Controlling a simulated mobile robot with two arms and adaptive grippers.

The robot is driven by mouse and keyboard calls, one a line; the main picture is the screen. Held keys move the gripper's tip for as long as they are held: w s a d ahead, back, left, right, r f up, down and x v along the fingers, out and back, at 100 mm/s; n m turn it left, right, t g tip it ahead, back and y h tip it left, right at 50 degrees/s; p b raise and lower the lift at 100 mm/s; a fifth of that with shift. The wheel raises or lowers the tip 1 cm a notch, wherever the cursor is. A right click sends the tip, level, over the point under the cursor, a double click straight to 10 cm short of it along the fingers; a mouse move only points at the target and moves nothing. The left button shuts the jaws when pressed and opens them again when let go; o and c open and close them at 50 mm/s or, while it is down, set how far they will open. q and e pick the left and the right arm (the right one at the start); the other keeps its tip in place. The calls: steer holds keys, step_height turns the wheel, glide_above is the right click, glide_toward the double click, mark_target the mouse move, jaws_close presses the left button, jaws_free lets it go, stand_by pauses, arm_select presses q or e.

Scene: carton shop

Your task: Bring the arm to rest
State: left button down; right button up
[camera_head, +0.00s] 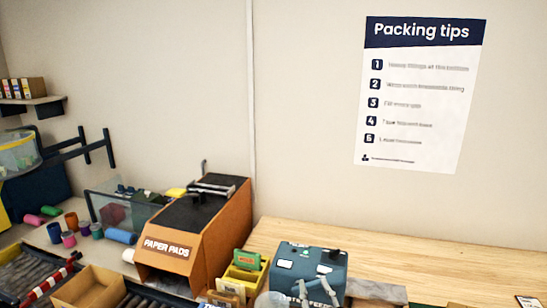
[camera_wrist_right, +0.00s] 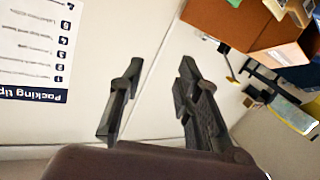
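My right gripper (camera_wrist_right: 161,70) shows in the right wrist view. Its two dark fingers are spread apart with nothing between them. The pale wall shows behind and between them, and the fingers touch nothing that I can see. I cannot make out this gripper clearly in the head view. My left gripper is in neither view.
An orange paper pads dispenser (camera_head: 215,225) stands left of a teal tape feeder (camera_head: 310,262) on the bench. A yellow bin (camera_head: 244,278) sits between them. The wooden bench (camera_head: 420,262) is mostly clear at right. A packing tips poster (camera_head: 420,95) hangs on the wall.

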steer(key=s+d+f+m+g+h, duration=0.2)
steer(key=s+d+f+g, duration=0.55)
steer(key=s+f, duration=0.55)
steer(key=s+d+f+g, duration=0.2)
steer(key=s+f+g, duration=0.1)
steer(key=s, duration=0.6)
steer(key=s+d+f+g, duration=0.2)
steer(key=s+g, duration=0.1)
steer(key=s, duration=0.5)
steer(key=s+f+g+b, duration=0.2)
steer(key=f+b, duration=1)
steer(key=f, duration=2.7)
steer(key=s+d+f+b, duration=0.1)
steer(key=s+f+b, duration=0.3)
steer(key=s+f, duration=0.4)
steer(key=s+d+f+b, duration=0.1)
steer(key=s+f+b, duration=0.4)
steer(key=s+f, duration=0.4)
step_height(320, 180, down, 8)
steer(key=shift+s+d+r+n, duration=0.1)
steer(key=shift+s+d+n, duration=0.15)
steer(key=shift+n, duration=0.15)
